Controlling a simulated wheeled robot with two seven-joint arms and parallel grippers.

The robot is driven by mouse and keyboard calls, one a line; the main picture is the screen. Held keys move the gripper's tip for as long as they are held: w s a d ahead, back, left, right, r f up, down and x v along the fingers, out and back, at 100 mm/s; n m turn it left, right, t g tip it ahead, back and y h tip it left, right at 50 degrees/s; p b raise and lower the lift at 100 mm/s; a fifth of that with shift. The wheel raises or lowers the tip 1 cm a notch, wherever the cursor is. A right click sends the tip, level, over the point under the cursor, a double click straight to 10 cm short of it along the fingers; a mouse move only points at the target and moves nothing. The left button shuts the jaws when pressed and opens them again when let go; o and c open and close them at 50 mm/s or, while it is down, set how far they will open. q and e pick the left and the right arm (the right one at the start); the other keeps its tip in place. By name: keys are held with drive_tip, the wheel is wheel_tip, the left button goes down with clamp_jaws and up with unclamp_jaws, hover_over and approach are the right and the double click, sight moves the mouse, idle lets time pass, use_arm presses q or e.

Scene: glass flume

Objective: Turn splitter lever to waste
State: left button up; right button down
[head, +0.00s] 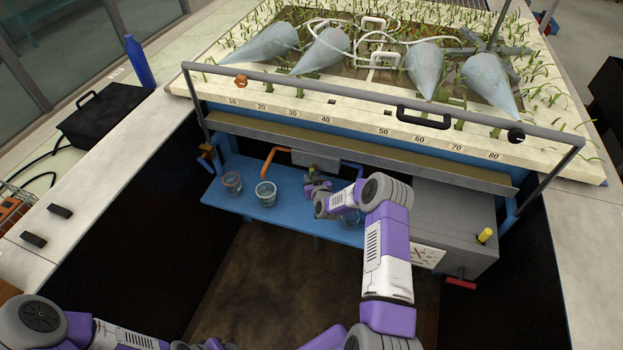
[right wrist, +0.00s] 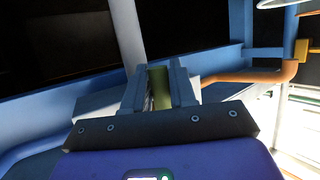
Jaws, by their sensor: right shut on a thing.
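The splitter, a small unit with an olive-brown part (head: 313,172), sits under the middle of the flume's front edge, above the blue shelf. My right gripper (head: 316,188) reaches in to it from the right. In the right wrist view my right gripper (right wrist: 160,88) is shut on an upright olive-green piece (right wrist: 160,86), which I take to be the splitter lever. The fingers cover most of it, so its angle is hard to tell. My left arm shows at the lower left of the head view, its gripper out of frame.
Glass beakers (head: 265,192) stand on the blue shelf (head: 290,215), one (head: 350,218) close beside my right wrist. A grey cabinet (head: 455,215) stands to the right. The flume rail (head: 360,88) runs above.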

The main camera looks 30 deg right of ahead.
drive_tip(key=c, duration=1)
unclamp_jaws()
drive_tip(key=shift+s, duration=0.1)
drive_tip(key=shift+p+v, duration=0.6)
drive_tip(key=shift+v, duration=3.15)
